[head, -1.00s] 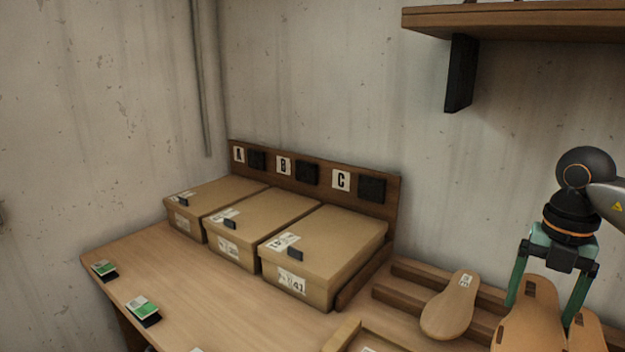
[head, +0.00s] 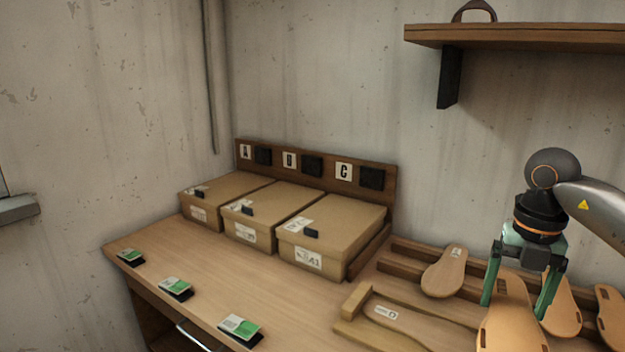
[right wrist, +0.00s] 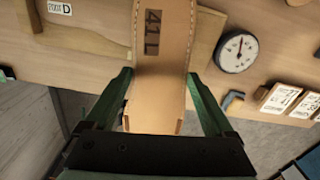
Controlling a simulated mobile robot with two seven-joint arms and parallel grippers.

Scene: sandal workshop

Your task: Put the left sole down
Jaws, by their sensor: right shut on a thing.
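My right gripper (head: 516,303) is shut on a tan sole (head: 513,328), with one green finger on each side of it. In the right wrist view the sole (right wrist: 160,85) lies between the fingers (right wrist: 160,78) and carries the mark "41 L". The sole is held at the right of the bench; I cannot tell whether it touches anything below. Its near end is cut off by the lower edge of the head view. My left gripper is not in view.
Other soles (head: 445,273) (head: 561,308) (head: 611,318) rest along wooden rails (head: 405,268). A foot-shaped board (head: 400,325) lies in front. Lidded boxes (head: 335,238) stand at the back. Green-and-white cards (head: 240,327) line the front edge. A dial (right wrist: 236,52) is right of the sole.

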